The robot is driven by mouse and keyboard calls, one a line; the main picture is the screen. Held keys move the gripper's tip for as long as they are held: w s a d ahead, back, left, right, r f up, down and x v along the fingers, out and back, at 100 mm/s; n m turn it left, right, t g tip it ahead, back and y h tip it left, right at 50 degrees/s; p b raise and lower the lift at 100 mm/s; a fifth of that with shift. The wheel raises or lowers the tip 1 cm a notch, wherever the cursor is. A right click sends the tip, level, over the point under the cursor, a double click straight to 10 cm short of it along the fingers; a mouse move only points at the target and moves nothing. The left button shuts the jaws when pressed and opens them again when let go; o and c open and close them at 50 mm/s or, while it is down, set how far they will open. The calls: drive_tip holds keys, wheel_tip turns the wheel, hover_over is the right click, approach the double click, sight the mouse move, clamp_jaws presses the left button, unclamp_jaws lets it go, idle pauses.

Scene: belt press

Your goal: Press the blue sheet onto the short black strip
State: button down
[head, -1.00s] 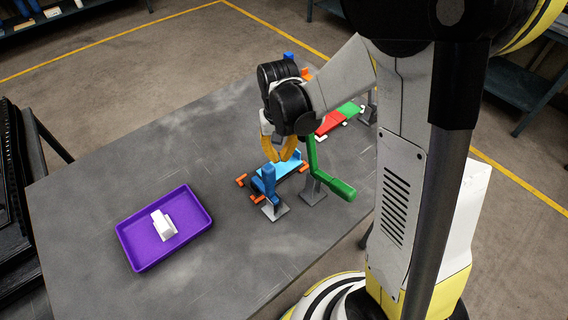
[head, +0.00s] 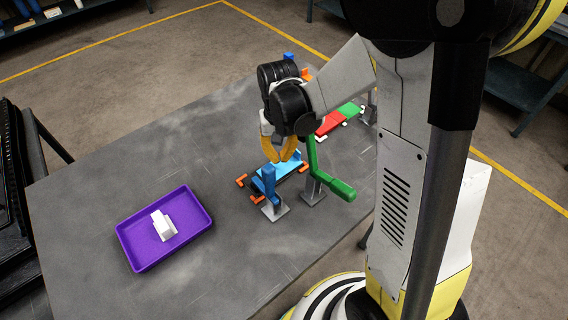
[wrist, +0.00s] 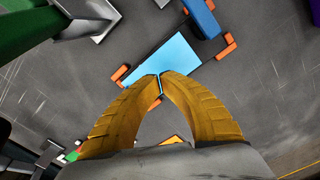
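The light blue sheet (head: 284,168) is at the near press station, among orange corner brackets (head: 304,167). In the wrist view the sheet (wrist: 166,56) lies under and ahead of my fingertips. My gripper (head: 281,158) points down over it. In the wrist view its yellow fingertips (wrist: 160,76) are nearly together, with a thin light blue edge between them; it looks shut on the sheet. A dark band shows along the sheet's near side in the head view. I cannot tell whether it is the short black strip or shadow.
A red and green strip (head: 340,117) lies farther back. A purple tray (head: 135,256) with a white block (head: 164,226) sits left. The table (head: 130,160) between is clear.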

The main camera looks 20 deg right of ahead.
sight(280, 166)
drive_tip(key=shift+f+b, duration=1.5)
drive_tip(key=shift+f, duration=0.25)
idle(0.6)
idle(0.5)
drive_tip(key=shift+r+p, duration=2.6)
drive_tip(key=shift+r, duration=0.95)
